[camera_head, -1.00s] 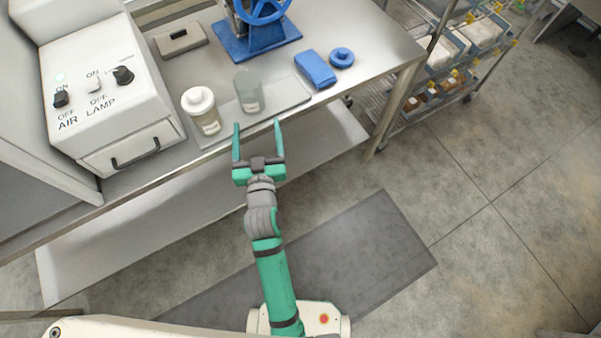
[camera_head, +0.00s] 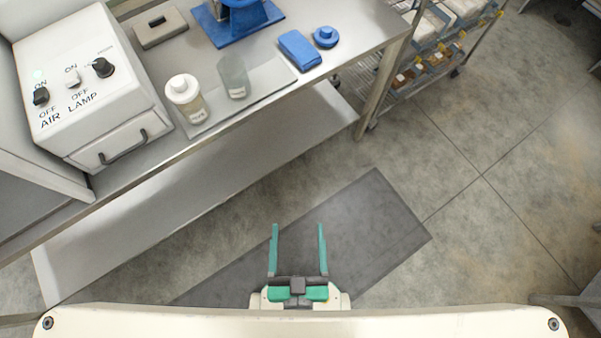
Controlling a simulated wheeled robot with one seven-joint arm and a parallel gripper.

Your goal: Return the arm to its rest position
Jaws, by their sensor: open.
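My gripper (camera_head: 298,250) is at the bottom middle of the head view, close in front of my own body. Its two green fingers are parallel and wide apart, with nothing between them. It is over the dark floor mat (camera_head: 385,215), well clear of the steel bench (camera_head: 330,62). The rest of my arm is mostly hidden below and behind the gripper.
On the bench stand a white-lidded jar (camera_head: 185,98), a clear jar (camera_head: 233,76), a blue block (camera_head: 299,50), a blue knobbed disc (camera_head: 325,37) and a control box (camera_head: 95,85). A wire rack (camera_head: 425,60) stands right. The floor (camera_head: 490,190) right of the mat is clear.

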